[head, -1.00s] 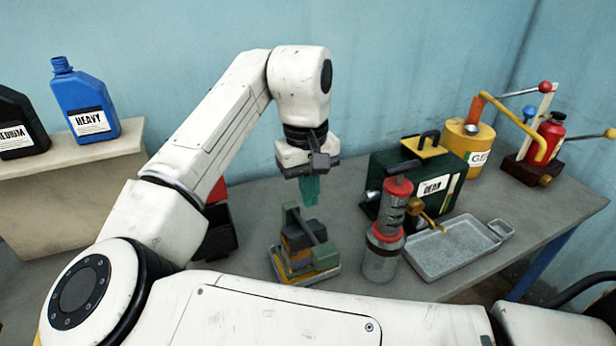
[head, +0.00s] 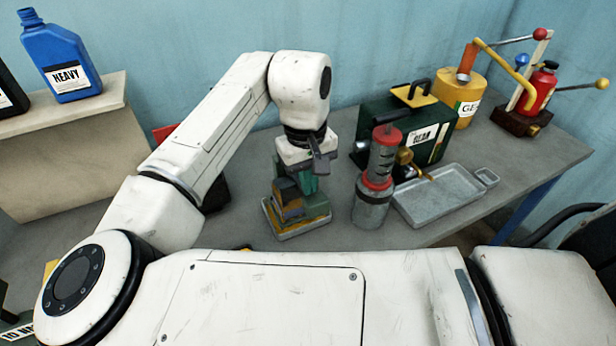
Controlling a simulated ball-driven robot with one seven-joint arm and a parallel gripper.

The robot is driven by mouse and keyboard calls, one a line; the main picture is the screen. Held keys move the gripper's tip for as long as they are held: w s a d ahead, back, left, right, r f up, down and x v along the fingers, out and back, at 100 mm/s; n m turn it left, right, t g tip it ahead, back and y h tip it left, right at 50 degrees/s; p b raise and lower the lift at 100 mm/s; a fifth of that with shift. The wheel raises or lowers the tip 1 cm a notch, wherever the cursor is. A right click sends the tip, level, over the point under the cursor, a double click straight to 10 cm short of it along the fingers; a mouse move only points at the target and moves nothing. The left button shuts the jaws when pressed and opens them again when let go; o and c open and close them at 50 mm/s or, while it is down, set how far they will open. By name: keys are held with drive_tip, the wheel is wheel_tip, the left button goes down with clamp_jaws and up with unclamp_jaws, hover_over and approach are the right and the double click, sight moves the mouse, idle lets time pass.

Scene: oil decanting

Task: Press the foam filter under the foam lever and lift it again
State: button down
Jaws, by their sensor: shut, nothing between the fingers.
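The foam press (head: 295,231) is a small device on the table, left of the grey-and-red cylinder. It has a yellow base, a yellow block that looks like the foam filter (head: 290,212), and dark grey-green lever parts (head: 286,188) above it. My gripper (head: 308,184) points down with green fingers, close over the back right of the press. The fingers are shut with nothing between them. Their tips overlap the press in this view, so I cannot tell whether they touch the lever. How far the foam is squeezed is also unclear.
The grey-and-red cylinder (head: 372,208) stands close right of the press. Behind it is a dark green case (head: 440,133); a metal tray (head: 415,212) lies further right. A yellow can (head: 462,95) and a red bottle (head: 540,90) stand at the back right. A blue bottle (head: 62,58) is on the left shelf.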

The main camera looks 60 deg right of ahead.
drive_tip(key=shift+s+a+f+t+h+b, duration=0.2)
drive_tip(key=shift+f+t+b, duration=0.1)
drive_tip(key=shift+f, duration=0.25)
drive_tip(key=shift+s+a+f+t+h+b, duration=0.1)
drive_tip(key=shift+s+f+t+h+b, duration=0.2)
drive_tip(key=shift+f, duration=0.2)
drive_tip(key=shift+s+a+f+t+h+b, duration=0.1)
drive_tip(key=shift+f+t+b, duration=0.1)
drive_tip(key=shift+f+b, duration=0.25)
drive_tip(key=shift+f, duration=0.15)
wheel_tip(320, 180, up, 14)
drive_tip(key=w+p, duration=0.1)
drive_tip(key=p, duration=0.2)
drive_tip(key=shift+w+f, duration=0.15)
drive_tip(key=shift+f, duration=0.05)
